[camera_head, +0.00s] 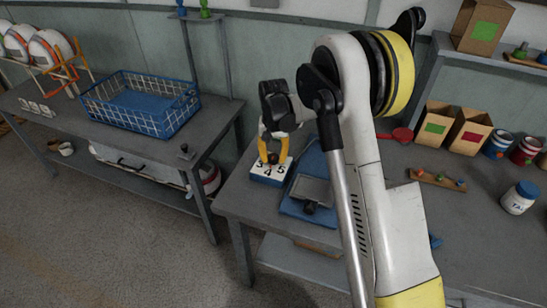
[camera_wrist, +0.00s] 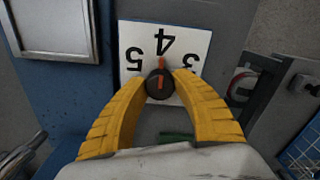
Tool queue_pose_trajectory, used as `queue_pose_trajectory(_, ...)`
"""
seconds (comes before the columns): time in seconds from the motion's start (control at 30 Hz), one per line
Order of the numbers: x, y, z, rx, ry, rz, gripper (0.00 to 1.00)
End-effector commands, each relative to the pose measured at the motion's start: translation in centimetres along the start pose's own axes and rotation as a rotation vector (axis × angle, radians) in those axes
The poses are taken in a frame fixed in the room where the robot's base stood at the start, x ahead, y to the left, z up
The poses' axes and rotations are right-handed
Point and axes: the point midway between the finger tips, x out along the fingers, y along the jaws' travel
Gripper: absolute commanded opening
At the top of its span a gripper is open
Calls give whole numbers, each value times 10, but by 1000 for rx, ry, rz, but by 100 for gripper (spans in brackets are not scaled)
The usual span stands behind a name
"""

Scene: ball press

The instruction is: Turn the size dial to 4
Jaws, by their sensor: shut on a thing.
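The size dial (camera_wrist: 159,92) is a round dark knob with an orange pointer, set on a white number plate (camera_wrist: 128,73) marked 3, 4 and 5. In the wrist view the numbers look upside down, and the pointer lines up with the 4. My gripper (camera_wrist: 160,76) has its two yellow fingers closed on either side of the dial. In the head view, the number plate (camera_head: 282,172) sits on a blue block at the table's left edge, and my gripper (camera_head: 272,157) reaches down onto it, hiding part of the plate and most of the dial.
A blue base with a grey metal plate (camera_head: 312,190) stands right beside the dial block. A red scoop-like thing (camera_head: 402,134), cardboard boxes (camera_head: 434,125) and cans lie farther right. A blue wire basket (camera_head: 140,103) is on the left table, across a floor gap.

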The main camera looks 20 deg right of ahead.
Motion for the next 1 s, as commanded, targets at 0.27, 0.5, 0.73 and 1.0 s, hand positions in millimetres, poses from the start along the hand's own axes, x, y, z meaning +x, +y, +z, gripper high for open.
queue_pose_trajectory(0.27,0,0,0,37,0,0,1)
queue_pose_trajectory(0.5,0,0,0,38,0,0,1)
queue_pose_trajectory(0.73,0,0,0,37,0,0,55)
queue_pose_trajectory(1.0,-1,0,0,37,0,0,55)
